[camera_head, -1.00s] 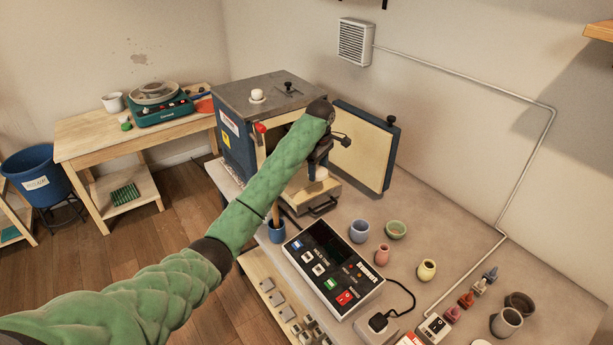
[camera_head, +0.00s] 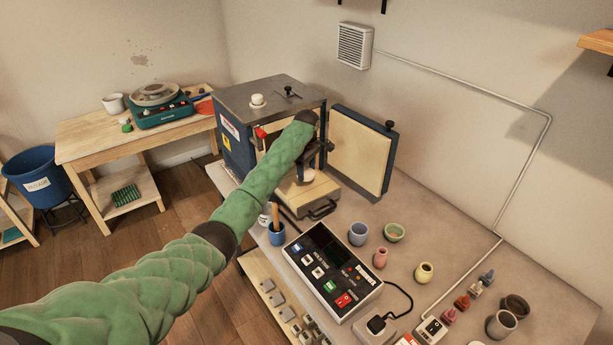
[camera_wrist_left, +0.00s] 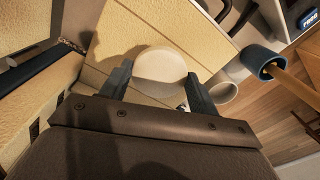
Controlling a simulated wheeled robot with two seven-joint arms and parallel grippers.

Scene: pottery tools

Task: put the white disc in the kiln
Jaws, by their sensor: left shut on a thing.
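The white disc (camera_wrist_left: 160,64) is between the two dark fingers of my left gripper (camera_wrist_left: 159,76), which is shut on it. In the head view my left gripper (camera_head: 308,168) is at the kiln's open front, partly hidden by my green arm. A small white part of the disc shows below it. The kiln (camera_head: 236,147) is a blue box with a grey top, and its cream door (camera_head: 360,155) stands open to the right. My arm hides much of the kiln opening. My right gripper is not in view.
A control box (camera_head: 332,271) stands in front of the kiln. A blue cup (camera_head: 277,234) with a wooden-handled tool is close under my left arm. Several small pots, including a blue one (camera_head: 359,233), stand to the right. The table's right middle is mostly clear.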

